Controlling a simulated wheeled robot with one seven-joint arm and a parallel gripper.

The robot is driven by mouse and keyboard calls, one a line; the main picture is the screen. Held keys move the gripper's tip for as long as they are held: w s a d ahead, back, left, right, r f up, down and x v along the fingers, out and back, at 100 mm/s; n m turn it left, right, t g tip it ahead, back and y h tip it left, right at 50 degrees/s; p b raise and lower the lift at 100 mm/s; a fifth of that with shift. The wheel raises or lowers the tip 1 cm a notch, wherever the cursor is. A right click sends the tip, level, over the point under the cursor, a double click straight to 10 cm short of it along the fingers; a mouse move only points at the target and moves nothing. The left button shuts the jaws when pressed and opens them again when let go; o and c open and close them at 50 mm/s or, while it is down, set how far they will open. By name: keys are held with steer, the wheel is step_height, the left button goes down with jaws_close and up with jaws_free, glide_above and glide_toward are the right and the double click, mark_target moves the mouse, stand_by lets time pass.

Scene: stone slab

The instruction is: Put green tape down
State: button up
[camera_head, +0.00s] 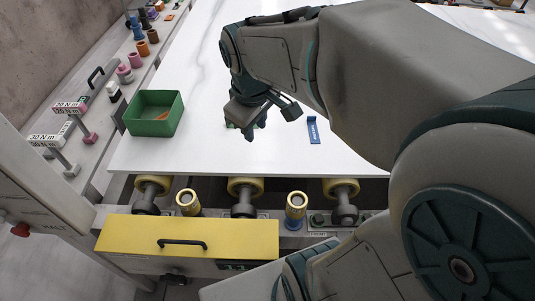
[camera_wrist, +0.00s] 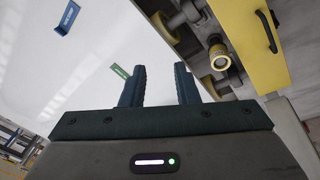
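The green tape (camera_wrist: 120,72) is a small green strip with pale markings. In the wrist view it shows just outside the tip of my left finger, seemingly on the white slab and partly hidden by that finger. In the head view only a bit of green (camera_head: 229,125) shows beside my gripper (camera_head: 248,130), which hides most of it. My gripper (camera_wrist: 160,70) has its two fingers apart with nothing between them. It is low over the slab near its front edge. I cannot tell whether the finger touches the tape.
A blue labelled strip (camera_head: 313,130) lies on the white slab (camera_head: 200,75) to the right. A green open box (camera_head: 153,113) with an orange item inside stands at the left. Yellow rollers (camera_head: 245,187) and a yellow drawer (camera_head: 187,237) lie below the front edge. The slab between is clear.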

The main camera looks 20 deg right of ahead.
steer(key=s+f+m, duration=0.2)
steer(key=s+m, duration=0.4)
steer(key=s, duration=0.2)
steer(key=shift+s+f+t+y, duration=0.2)
steer(key=shift+f+t+y, duration=0.2)
steer(key=shift+d, duration=0.1)
